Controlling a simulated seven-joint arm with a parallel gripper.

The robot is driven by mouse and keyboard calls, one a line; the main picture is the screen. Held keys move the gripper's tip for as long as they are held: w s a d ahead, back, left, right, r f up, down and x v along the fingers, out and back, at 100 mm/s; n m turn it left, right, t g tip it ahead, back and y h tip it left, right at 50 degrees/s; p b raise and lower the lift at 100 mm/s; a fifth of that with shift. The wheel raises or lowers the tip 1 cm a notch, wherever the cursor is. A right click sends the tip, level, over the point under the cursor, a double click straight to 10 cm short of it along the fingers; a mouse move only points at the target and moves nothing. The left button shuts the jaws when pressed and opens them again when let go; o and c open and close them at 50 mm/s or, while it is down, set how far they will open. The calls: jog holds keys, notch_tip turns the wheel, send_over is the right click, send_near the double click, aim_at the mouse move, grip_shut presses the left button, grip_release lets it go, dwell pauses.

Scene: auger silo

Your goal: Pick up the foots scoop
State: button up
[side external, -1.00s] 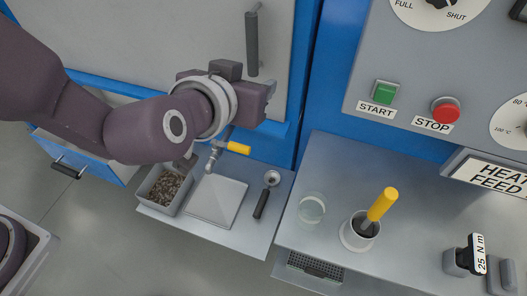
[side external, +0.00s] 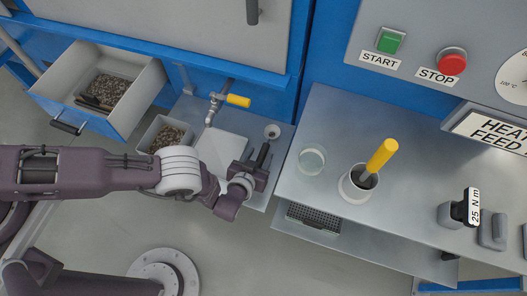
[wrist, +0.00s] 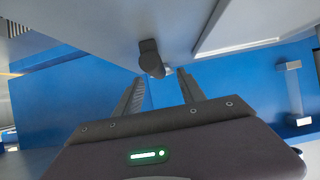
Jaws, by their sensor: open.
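The foots scoop has a small round metal bowl (side external: 272,131) and a dark handle (side external: 264,154). It lies at the right end of the low metal shelf in the side view, bowl toward the blue machine. The handle's dark end (wrist: 152,60) shows in the wrist view, just beyond and roughly between my fingertips. My gripper (side external: 257,165) is at the handle's near end, low by the shelf's front edge. In the wrist view my gripper (wrist: 160,77) has its two fingers apart with nothing between them. Whether the fingers flank the handle is hard to tell.
Left of the scoop are a flat pale tray (side external: 222,146), a bin of pellets (side external: 164,136) and a yellow-handled tap (side external: 237,100). An open drawer (side external: 148,92) is farther left. A glass (side external: 312,158) and a cup with a yellow-handled tool (side external: 382,156) stand on the right-hand bench.

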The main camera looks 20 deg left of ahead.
jog(key=x, duration=0.4)
jog(key=shift+w+d+r, duration=0.1)
jog(key=shift+w+d, duration=0.05)
jog(key=shift+w, duration=0.25)
grip_shut()
jog(key=shift+r, duration=0.15)
jog(key=shift+s+r, duration=0.15)
jog(key=shift+r, duration=0.1)
jog(key=r, duration=0.6)
jog(key=shift+s+r, duration=0.2)
jog(key=shift+s, duration=0.15)
jog(key=s, duration=1.8)
send_near(265, 147)
jog(key=r, duration=0.1)
jog(key=w+r, duration=0.1)
jog(key=r, duration=0.1)
jog(key=shift+w, duration=0.2)
jog(key=shift+w+f, duration=0.2)
jog(key=shift+f, duration=3.15)
